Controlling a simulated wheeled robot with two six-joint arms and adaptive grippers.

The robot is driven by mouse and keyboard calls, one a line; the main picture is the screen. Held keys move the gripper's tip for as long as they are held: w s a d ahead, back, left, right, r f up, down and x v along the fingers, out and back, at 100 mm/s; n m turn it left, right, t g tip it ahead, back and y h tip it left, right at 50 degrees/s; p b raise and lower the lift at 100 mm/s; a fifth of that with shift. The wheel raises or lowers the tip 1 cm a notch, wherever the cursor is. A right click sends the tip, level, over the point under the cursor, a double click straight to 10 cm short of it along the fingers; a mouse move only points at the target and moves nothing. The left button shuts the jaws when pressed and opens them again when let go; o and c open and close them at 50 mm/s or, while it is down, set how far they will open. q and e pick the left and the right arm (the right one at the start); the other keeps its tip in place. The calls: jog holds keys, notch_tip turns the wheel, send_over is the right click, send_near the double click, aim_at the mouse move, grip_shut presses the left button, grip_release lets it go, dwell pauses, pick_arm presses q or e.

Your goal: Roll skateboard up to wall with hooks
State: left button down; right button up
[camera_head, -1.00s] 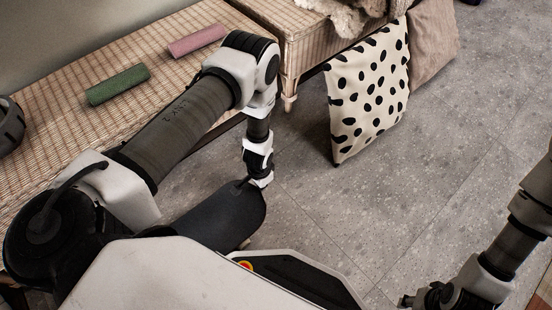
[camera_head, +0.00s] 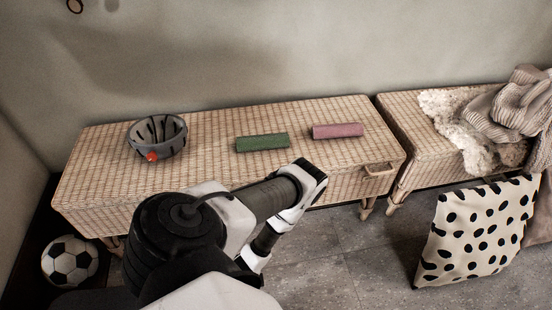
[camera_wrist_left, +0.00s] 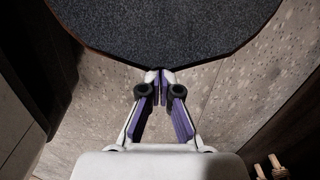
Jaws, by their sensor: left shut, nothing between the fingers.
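The skateboard (camera_wrist_left: 165,30) shows in the left wrist view as a dark, grainy deck with a rounded end, across the top. My left gripper (camera_wrist_left: 162,76) is shut and empty, its tips right at the edge of the deck; I cannot tell whether they touch it. In the head view, my left arm reaches down in front of the bench and its gripper is hidden. The skateboard cannot be made out there. The wall (camera_head: 270,50) runs behind the benches. A round, dark-rimmed fitting (camera_head: 75,6), perhaps a hook, is at its top left. My right gripper is out of view.
A woven bench (camera_head: 200,190) holds a grey helmet (camera_head: 170,138), a green roll (camera_head: 262,143) and a pink roll (camera_head: 338,131). A football (camera_head: 70,261) lies at left. Grey floor (camera_head: 370,275) is clear.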

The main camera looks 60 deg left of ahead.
pick_arm(q)
jog(key=s+a, duration=0.1)
jog(key=s, duration=0.1)
jog(key=s+a, duration=0.1)
jog(key=s, duration=0.2)
jog(key=s+a, duration=0.1)
jog(key=s, duration=0.2)
jog(key=shift+s+a+p, duration=0.15)
jog(key=shift+a+p, duration=0.1)
jog(key=shift+p, duration=0.15)
jog(key=w, duration=0.1)
jog(key=w+d, duration=0.1)
jog(key=w, duration=0.1)
jog(key=shift+d, duration=0.1)
jog(key=shift+w+d+r+p, duration=0.1)
jog(key=shift+w+r+p, duration=0.2)
jog(key=shift+r, duration=0.2)
jog(key=shift+w+d+r+p, duration=0.1)
jog(key=shift+w+r+p, duration=0.1)
jog(key=shift+r+p, duration=0.25)
notch_tip(320, 180, up, 8)
jog(key=p, duration=0.3)
jog(key=shift+s, duration=0.15)
